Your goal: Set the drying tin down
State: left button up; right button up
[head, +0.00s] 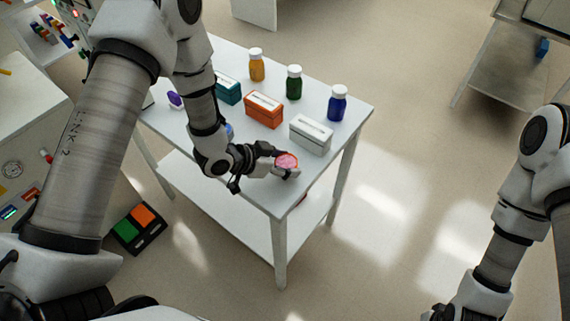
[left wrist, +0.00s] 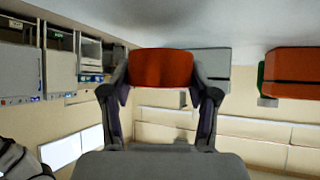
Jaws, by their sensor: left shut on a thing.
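The drying tin (head: 287,161) is small and orange-red with pink contents showing in its open top. It is at the near right edge of the white table (head: 262,190). My left gripper (head: 284,168) is shut on it from the left. In the left wrist view the tin (left wrist: 161,68) is an orange-red block between the two fingers of my left gripper (left wrist: 161,95). I cannot tell whether its base touches the tabletop. My right arm is at the lower right of the head view, and its fingertips are out of frame.
A white box (head: 311,135) stands just behind the tin, with an orange box (head: 263,110) and a teal box (head: 228,90) to its left. Yellow (head: 256,66), green (head: 294,84) and blue (head: 337,104) bottles stand farther back. The tabletop's right corner is clear.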

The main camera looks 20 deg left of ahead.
pick_arm(q)
notch_tip(320, 180, down, 2)
jog(key=shift+a+f, duration=0.15)
jog(key=shift+f, duration=0.05)
jog(key=shift+f, duration=0.1)
jog(key=o, duration=1.2)
jog(key=v, duration=1.1)
jog(key=shift+b, duration=0.3)
jog(key=shift+s+a+r, duration=0.2)
jog(key=shift+s+r, duration=0.15)
jog(key=shift+r, duration=0.1)
